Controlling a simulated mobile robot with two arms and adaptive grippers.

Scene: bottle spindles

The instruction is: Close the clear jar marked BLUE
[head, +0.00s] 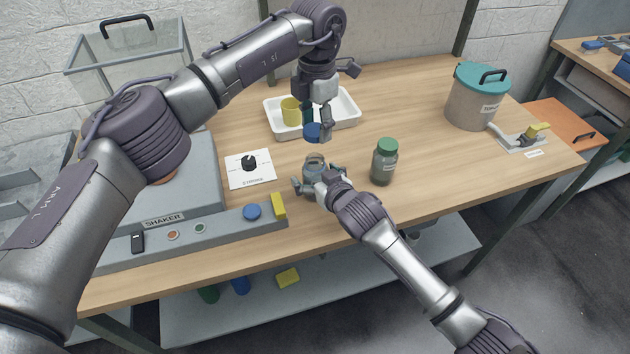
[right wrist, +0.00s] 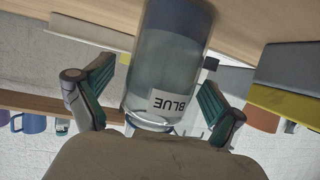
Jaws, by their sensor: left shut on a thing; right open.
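The clear jar (head: 315,164) stands on the wooden table in the head view, with its top uncovered. In the right wrist view the jar (right wrist: 165,75) shows its BLUE label and a blue-grey band at the end nearer the table. My right gripper (head: 316,187) is open, with a finger on each side of the jar; its fingers (right wrist: 152,100) show apart from the glass in the wrist view. My left gripper (head: 322,128) is shut on a blue lid (head: 312,132), held above and behind the jar. The lid's underside is hidden.
A green-capped bottle (head: 384,164) is close on the right. A dial card (head: 250,182) and the shaker panel with a blue knob (head: 252,211) lie left. A teal-lidded pot (head: 470,108) stands far right.

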